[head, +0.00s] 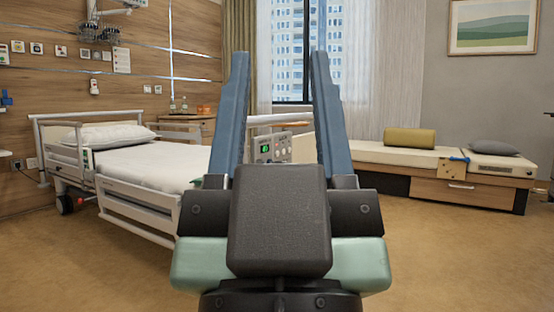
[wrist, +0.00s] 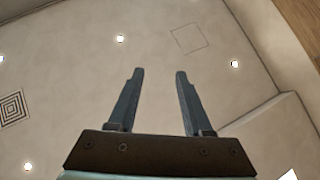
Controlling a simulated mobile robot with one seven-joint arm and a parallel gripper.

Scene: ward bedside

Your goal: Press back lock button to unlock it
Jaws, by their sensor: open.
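My gripper (head: 279,54) points upward in front of the head camera, its two blue fingers spread apart with nothing between them. In the wrist view my gripper (wrist: 159,72) is also open and empty, seen against the ceiling. A grey control panel (head: 272,148) with a small green-lit display and several small controls is on the foot end of the bed (head: 165,165). It shows between my fingers, well beyond them. My gripper's body hides what is below it. The panel's controls are too small to tell which one is the back lock button.
A bench (head: 380,155) with a yellow bolster (head: 409,138) and a grey pillow (head: 493,148) stands at the right. A bedside cabinet (head: 196,127) is behind the bed. Open brown floor (head: 450,255) lies at the right front. The wrist view shows only ceiling and upper wall.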

